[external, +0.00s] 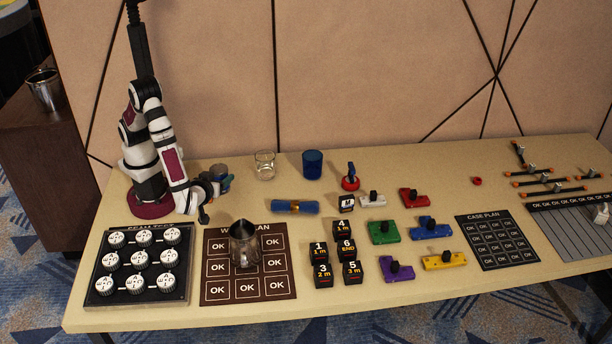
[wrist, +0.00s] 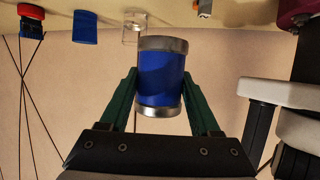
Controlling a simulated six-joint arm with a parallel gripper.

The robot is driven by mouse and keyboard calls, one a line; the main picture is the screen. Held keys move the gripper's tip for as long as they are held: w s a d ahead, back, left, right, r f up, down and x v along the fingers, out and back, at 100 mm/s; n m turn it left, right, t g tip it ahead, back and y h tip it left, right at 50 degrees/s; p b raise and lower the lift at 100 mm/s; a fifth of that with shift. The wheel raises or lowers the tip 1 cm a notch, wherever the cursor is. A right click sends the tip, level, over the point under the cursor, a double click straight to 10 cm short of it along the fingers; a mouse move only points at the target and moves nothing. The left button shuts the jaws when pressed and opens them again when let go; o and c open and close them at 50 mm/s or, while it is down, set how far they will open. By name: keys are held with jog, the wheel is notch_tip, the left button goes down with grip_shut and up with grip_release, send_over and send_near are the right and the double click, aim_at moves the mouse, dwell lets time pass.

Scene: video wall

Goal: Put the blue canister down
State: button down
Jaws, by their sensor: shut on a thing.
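The blue canister (wrist: 161,78) has a deep blue body and silver bands at both ends. In the wrist view it stands between the two green fingers of my gripper (wrist: 161,88), which are shut on its sides. In the external view the canister (external: 219,171) shows small beside my gripper (external: 217,185), close to my arm's base at the table's back left, partly hidden by the fingers. It looks roughly upright. I cannot tell whether its lower end touches the table.
A clear glass (external: 264,165) and a blue cup (external: 312,165) stand right of the canister. A blue roll with a gold band (external: 295,207) lies in front of them. A metal pitcher (external: 244,244) stands on the brown plan mat (external: 218,296). A black tray of white knobs (external: 180,291) lies front left.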

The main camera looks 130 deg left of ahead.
jog(key=s+a+f, duration=0.1)
jog(key=a+f, duration=0.1)
jog(key=a, duration=0.1)
jog(key=s+a+f, duration=0.1)
jog(key=a+f, duration=0.2)
jog(key=a, duration=0.1)
jog(key=a+f, duration=0.2)
jog(key=a, duration=0.2)
jog(key=shift+s+f, duration=0.25)
jog(key=shift+s, duration=0.15)
notch_tip(320, 180, down, 4)
jog(key=shift+a+r, duration=0.1)
jog(key=shift+a, duration=0.05)
jog(key=shift+c, duration=0.5)
grip_release()
jog(key=v, duration=1.2)
jog(key=shift+r, duration=0.1)
